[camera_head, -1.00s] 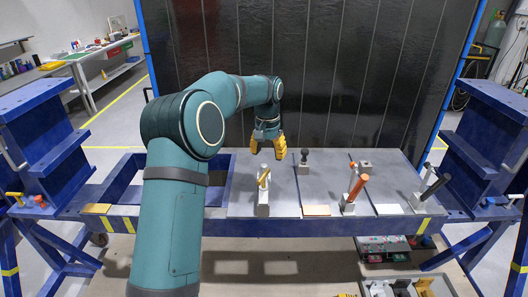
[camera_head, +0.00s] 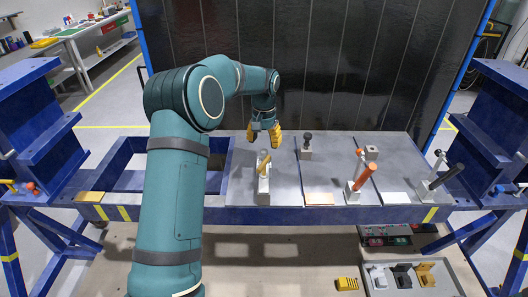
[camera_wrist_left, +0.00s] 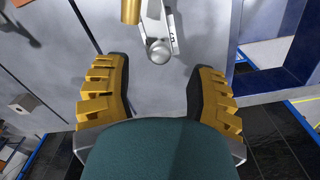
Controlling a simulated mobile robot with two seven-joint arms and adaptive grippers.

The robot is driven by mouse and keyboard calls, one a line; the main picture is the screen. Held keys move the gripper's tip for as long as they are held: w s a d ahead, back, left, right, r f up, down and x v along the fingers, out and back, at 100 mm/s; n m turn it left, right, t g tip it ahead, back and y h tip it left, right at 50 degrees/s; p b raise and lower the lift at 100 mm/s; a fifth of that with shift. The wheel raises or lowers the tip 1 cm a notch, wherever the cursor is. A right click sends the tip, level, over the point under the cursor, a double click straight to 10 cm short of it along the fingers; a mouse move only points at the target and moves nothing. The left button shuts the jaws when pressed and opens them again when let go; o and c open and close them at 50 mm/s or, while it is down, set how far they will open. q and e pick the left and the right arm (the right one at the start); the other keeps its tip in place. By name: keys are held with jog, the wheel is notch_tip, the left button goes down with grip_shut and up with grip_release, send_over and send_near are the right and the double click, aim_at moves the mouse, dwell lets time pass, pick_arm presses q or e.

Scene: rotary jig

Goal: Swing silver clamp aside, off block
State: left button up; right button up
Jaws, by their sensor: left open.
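A silver clamp (camera_head: 263,189) with a gold handle (camera_head: 262,157) stands upright near the left part of the grey worktop. In the left wrist view its silver arm (camera_wrist_left: 155,25), ending in a round tip, and its gold handle (camera_wrist_left: 131,9) lie ahead of the fingers. My left gripper (camera_head: 264,137) has yellow fingers spread open and empty, just behind and above the clamp. In the wrist view the gap between its fingers (camera_wrist_left: 157,98) holds nothing. I cannot tell which block is under the clamp. My right gripper is not in view.
A small block with a black knob (camera_head: 307,152) and another small block (camera_head: 371,152) stand to the right. Clamps with an orange handle (camera_head: 365,177) and a black handle (camera_head: 447,177) stand further right. Blue frame edges (camera_head: 225,170) border the worktop.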

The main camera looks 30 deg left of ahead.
aim_at(264, 150)
pick_arm(q)
jog(key=shift+f, duration=2.35)
grip_shut()
